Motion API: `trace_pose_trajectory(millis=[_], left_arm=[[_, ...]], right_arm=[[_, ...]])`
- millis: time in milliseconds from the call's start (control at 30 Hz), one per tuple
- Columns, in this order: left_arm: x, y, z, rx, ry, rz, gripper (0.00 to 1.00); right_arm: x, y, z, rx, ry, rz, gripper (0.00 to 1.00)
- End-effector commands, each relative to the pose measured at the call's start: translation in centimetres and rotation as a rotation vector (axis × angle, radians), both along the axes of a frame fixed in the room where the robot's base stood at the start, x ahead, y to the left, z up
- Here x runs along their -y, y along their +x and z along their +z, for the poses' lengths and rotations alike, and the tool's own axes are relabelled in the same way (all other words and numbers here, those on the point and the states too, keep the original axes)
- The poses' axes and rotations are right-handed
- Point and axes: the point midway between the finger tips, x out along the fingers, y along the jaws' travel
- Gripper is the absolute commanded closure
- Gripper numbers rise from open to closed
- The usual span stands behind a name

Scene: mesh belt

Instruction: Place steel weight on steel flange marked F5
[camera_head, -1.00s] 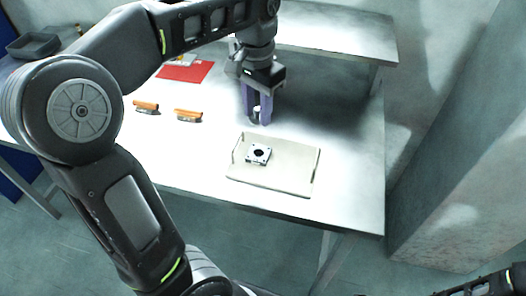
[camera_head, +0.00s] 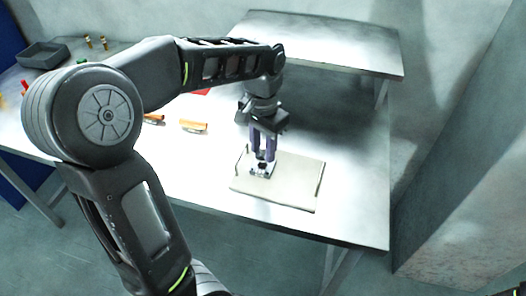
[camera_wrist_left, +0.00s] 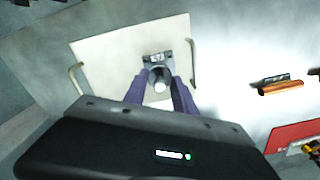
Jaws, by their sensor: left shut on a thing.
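My left gripper (camera_head: 264,157) points down with its purple fingers shut on the steel weight. The steel weight (camera_wrist_left: 159,77) is a small shiny cylinder between the fingertips in the left wrist view; in the head view the fingers mostly hide it. The steel flange (camera_head: 256,172) is a square plate on the beige tray (camera_head: 295,190); it also shows in the left wrist view (camera_wrist_left: 153,59). The weight is over the flange's middle, and I cannot tell whether they touch. No F5 mark is legible.
A dark bin (camera_head: 45,54) and small brass pieces (camera_head: 103,42) stand far left. The tray has raised handles (camera_wrist_left: 76,77). The table right of the tray is clear.

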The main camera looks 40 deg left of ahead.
Motion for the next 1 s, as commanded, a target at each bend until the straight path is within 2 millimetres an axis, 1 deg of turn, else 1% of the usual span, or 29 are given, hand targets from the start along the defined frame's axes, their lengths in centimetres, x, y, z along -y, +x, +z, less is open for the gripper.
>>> trace_pose_trajectory(millis=[33, 133, 400, 800, 933, 967, 1000], left_arm=[[0.0, -0.1, -0.8, -0.003, 0.0, 0.0, 1.0], [0.0, 0.0, -1.7, -0.002, 0.0, 0.0, 1.0], [0.0, 0.0, -1.8, 0.0, 0.0, 0.0, 1.0], [0.0, 0.0, -3.0, -0.001, 0.0, 0.0, 1.0], [0.0, 0.0, -3.0, -0.001, 0.0, 0.0, 1.0], [0.0, 0.0, -3.0, -0.001, 0.0, 0.0, 0.65], [0.0, 0.0, -3.0, -0.001, 0.0, 0.0, 0.62]], right_arm=[[0.0, 0.0, 0.0, 0.0, 0.0, 0.0, 0.64], [0.0, 0.0, 0.0, 0.0, 0.0, 0.0, 0.64], [0.0, 0.0, 0.0, 0.0, 0.0, 0.0, 0.64], [0.0, 0.0, -0.8, 0.0, 0.0, 0.0, 0.64], [0.0, 0.0, -0.7, 0.0, 0.0, 0.0, 0.64], [0.0, 0.0, -0.7, 0.0, 0.0, 0.0, 0.64], [0.0, 0.0, -0.7, 0.0, 0.0, 0.0, 0.64]])
